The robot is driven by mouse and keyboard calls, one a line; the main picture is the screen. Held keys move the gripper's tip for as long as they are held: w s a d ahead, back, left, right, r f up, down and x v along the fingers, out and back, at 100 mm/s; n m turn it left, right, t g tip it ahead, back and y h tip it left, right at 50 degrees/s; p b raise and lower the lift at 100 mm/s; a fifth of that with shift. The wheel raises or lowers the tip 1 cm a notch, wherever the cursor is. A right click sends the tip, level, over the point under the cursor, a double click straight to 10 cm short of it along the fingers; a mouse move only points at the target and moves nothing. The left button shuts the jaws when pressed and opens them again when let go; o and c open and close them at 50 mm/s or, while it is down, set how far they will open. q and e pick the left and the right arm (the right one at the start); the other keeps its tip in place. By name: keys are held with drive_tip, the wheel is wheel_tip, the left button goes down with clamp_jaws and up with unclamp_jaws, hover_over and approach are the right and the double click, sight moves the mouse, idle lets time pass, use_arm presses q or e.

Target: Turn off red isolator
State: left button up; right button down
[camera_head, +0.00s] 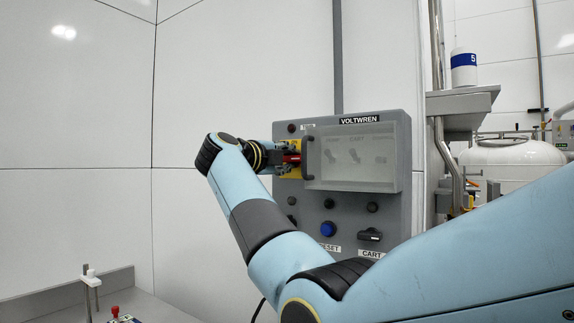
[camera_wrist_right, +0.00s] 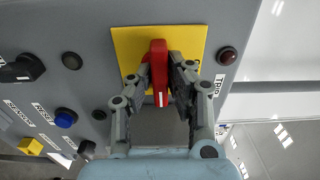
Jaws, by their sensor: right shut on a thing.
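The red isolator handle (camera_wrist_right: 159,68) sits on a yellow plate (camera_wrist_right: 131,46) in the right wrist view. My right gripper (camera_wrist_right: 163,80) has one finger on each side of the handle and is shut on it. In the head view the red handle (camera_head: 291,158) shows as a small strip at the left side of the grey VOLTWREN panel (camera_head: 391,215), partly hidden by my right gripper (camera_head: 280,157). A bit of the yellow plate (camera_head: 294,172) shows there too. My left gripper is not in view.
A clear cover with a dark handle (camera_head: 308,158) is on the panel right beside the gripper. Below are a blue button (camera_head: 328,229) and a black CART knob (camera_head: 370,235). A dark red lamp (camera_wrist_right: 227,56) is beside the yellow plate. The wall left of the panel is bare.

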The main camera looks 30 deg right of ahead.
drive_tip(key=c, duration=1.3)
unclamp_jaws()
drive_tip(key=v, duration=0.7)
drive_tip(key=shift+s+a, duration=0.1)
drive_tip(key=shift+a, duration=0.15)
